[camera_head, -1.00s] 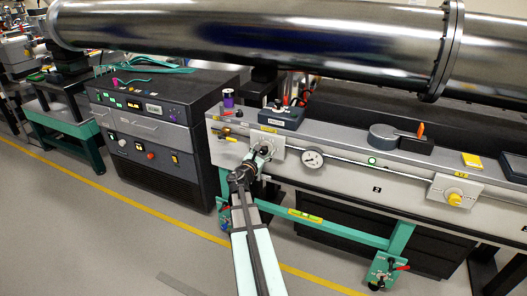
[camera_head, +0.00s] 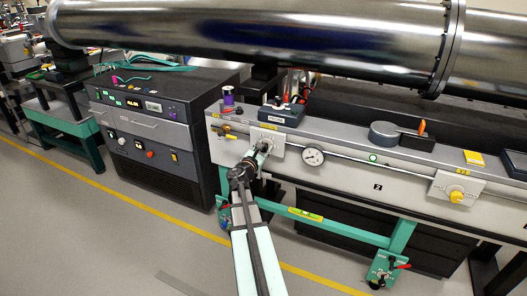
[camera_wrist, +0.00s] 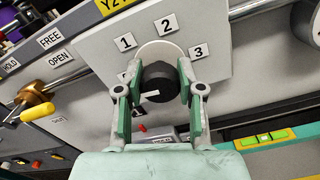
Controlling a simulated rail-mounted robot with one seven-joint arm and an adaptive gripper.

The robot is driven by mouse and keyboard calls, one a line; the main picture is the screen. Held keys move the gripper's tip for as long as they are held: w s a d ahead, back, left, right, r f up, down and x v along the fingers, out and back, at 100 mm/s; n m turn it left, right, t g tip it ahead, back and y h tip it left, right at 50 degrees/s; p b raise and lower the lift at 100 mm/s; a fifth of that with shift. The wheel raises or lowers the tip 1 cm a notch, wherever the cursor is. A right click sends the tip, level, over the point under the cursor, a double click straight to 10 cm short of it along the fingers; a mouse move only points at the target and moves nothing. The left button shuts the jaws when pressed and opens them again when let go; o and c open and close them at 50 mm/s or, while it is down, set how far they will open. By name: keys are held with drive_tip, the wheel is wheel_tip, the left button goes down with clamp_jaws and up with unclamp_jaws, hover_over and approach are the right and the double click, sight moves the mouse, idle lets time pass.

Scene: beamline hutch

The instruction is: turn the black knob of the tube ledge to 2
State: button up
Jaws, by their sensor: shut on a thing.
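The black knob (camera_wrist: 158,82) sits on a pale plate (camera_wrist: 218,30) with the labels 1, 2 and 3 above it in the wrist view. A further label to the left of the knob is partly hidden by a finger. My gripper (camera_wrist: 158,85) is shut on the black knob, one finger on each side.
A round gauge (camera_head: 313,157) is right of the plate. A yellow knob (camera_head: 456,197) is on another plate farther right. A brass valve (camera_wrist: 32,98) with FREE and OPEN labels is left in the wrist view. The large steel tube (camera_head: 250,40) runs above the ledge.

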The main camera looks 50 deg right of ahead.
drive_tip(key=m+b, duration=0.2)
drive_tip(key=b, duration=0.1)
drive_tip(key=m+b, duration=0.2)
drive_tip(key=b, duration=0.2)
drive_tip(key=shift+f+m, duration=0.35)
drive_tip(key=shift+m, duration=0.05)
drive_tip(key=m+b, duration=0.3)
drive_tip(key=b, duration=0.2)
drive_tip(key=shift+d+m, duration=0.1)
drive_tip(key=shift+m, duration=0.2)
drive_tip(key=m+b, duration=0.3)
drive_tip(key=b, duration=0.2)
drive_tip(key=shift+m, duration=0.3)
drive_tip(key=m+b, duration=0.6)
drive_tip(key=b, duration=0.1)
drive_tip(key=shift+b, duration=0.35)
drive_tip(key=m+b, duration=0.4)
drive_tip(key=shift+r+m, duration=0.2)
drive_tip(key=shift+m, duration=0.2)
drive_tip(key=o, duration=1.1)
drive_tip(key=shift+o, duration=0.2)
